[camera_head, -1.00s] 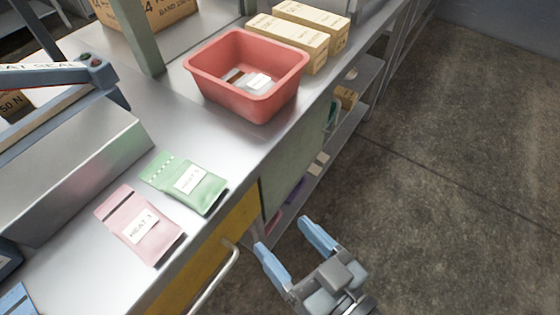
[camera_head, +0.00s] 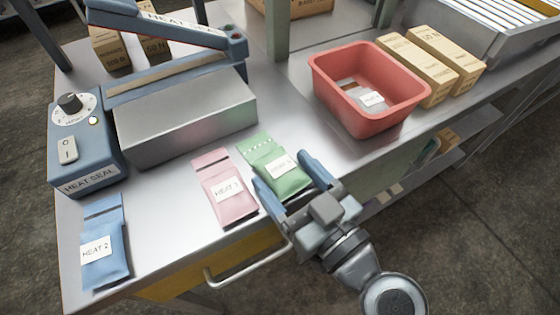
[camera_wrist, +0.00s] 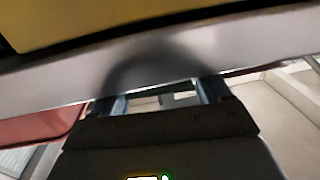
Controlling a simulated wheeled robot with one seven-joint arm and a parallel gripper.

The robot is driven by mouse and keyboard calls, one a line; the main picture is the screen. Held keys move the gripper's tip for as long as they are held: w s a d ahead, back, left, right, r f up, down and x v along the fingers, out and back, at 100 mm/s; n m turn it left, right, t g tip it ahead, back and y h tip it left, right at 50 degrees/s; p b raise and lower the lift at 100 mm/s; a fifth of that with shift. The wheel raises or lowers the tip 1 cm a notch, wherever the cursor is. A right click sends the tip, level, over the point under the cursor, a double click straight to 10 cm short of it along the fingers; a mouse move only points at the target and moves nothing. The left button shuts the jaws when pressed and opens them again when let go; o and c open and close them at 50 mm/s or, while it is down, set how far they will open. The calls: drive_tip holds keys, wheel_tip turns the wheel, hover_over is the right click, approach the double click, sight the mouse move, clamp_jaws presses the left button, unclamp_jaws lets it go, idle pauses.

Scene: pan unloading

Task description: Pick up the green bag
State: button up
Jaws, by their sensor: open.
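The green bag (camera_head: 279,169) lies flat on the metal bench, with a white label on it. My gripper (camera_head: 287,172) is open; in the head view its two blue fingers appear on either side of the bag's lower part. I cannot tell from this view whether the fingers are level with the bag or touch it. The wrist view shows the gripper's fingers (camera_wrist: 166,92) close to the bench edge (camera_wrist: 60,95), and the bag cannot be made out there.
A pink bag (camera_head: 226,190) lies just left of the green one, and a blue bag (camera_head: 104,245) lies farther left. A heat sealer (camera_head: 185,115) stands behind them. A red bin (camera_head: 335,100) holding packets and cardboard boxes (camera_head: 418,70) stand to the right. A drawer handle (camera_head: 250,268) juts from the front.

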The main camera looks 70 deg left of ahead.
drive_tip(key=shift+a, duration=0.3)
drive_tip(key=shift+c, duration=0.2)
drive_tip(key=c, duration=0.8)
drive_tip(key=shift+r, duration=0.1)
